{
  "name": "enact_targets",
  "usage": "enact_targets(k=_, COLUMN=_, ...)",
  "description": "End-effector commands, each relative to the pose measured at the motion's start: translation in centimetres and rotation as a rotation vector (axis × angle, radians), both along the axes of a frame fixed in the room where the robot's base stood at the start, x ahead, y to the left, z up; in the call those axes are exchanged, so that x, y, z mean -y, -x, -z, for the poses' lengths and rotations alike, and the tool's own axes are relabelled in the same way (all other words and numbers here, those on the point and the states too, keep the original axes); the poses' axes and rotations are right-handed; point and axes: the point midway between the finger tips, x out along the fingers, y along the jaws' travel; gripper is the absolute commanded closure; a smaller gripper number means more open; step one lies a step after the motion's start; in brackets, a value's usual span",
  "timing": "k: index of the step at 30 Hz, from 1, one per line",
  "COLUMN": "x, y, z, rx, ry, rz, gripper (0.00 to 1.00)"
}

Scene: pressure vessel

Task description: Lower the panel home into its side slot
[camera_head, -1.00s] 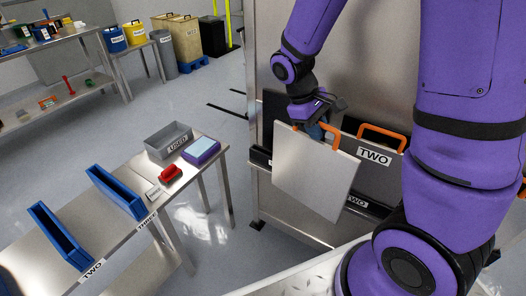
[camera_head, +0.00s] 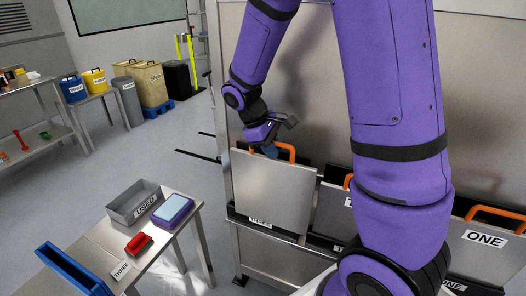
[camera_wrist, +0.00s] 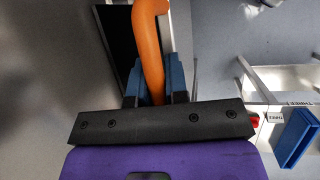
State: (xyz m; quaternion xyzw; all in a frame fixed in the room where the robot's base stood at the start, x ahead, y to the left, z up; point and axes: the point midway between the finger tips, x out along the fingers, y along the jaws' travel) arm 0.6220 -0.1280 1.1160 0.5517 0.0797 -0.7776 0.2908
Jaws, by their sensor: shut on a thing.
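The light grey panel (camera_head: 272,192) hangs nearly upright against the steel vessel side, its orange handle (camera_head: 286,151) on top. My gripper (camera_head: 270,150) is shut on that handle. In the wrist view the orange handle (camera_wrist: 150,50) stands between the blue fingertips. The panel's lower edge is close to the black side slot (camera_head: 244,218) labelled THREE, whose label shows just below it. I cannot tell whether the edge is inside the slot. A dark backing shows behind the panel's top.
To the right are a panel partly hidden by my arm and a panel labelled ONE (camera_head: 483,250). At the left, a steel table (camera_head: 95,236) holds a grey USED bin (camera_head: 135,203), a red item (camera_head: 138,244), a purple-edged device (camera_head: 172,210) and a blue holder (camera_head: 72,270).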

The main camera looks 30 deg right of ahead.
Motion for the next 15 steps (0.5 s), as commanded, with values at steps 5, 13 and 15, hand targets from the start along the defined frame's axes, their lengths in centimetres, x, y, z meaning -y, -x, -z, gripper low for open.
enact_targets(k=5, x=0.7, y=-3.5, z=0.4, rx=0.001, ry=0.001, rz=0.001, gripper=1.00)
enact_targets(k=13, x=1.0, y=-5.6, z=0.5, rx=0.000, ry=0.000, rz=0.001, gripper=1.00)
enact_targets(k=15, x=1.0, y=-5.8, z=0.5, rx=0.000, ry=0.000, rz=0.001, gripper=1.00)
